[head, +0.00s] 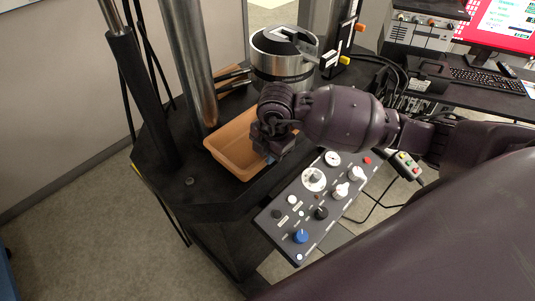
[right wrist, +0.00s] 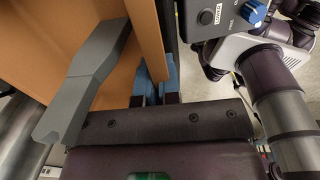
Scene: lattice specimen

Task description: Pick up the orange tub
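The orange tub (head: 227,157) is an open rectangular box on the dark machine base. In the right wrist view the tub (right wrist: 195,6) fills the upper left. My right gripper (head: 271,155) is at the tub's right side, pointing down over its rim. In the right wrist view its blue fingertips (right wrist: 157,82) stand on either side of the tub's wall, close against it, with the wall pinched between them. The gripper hides part of the tub's right side in the head view. My left gripper is in neither view.
A control panel (head: 278,216) with knobs is close to the tub's right. A metal column (head: 192,65) and a silver cylinder (head: 283,65) stand behind it. A grey flat piece (right wrist: 88,78) shows against the tub; I cannot tell whether it lies inside.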

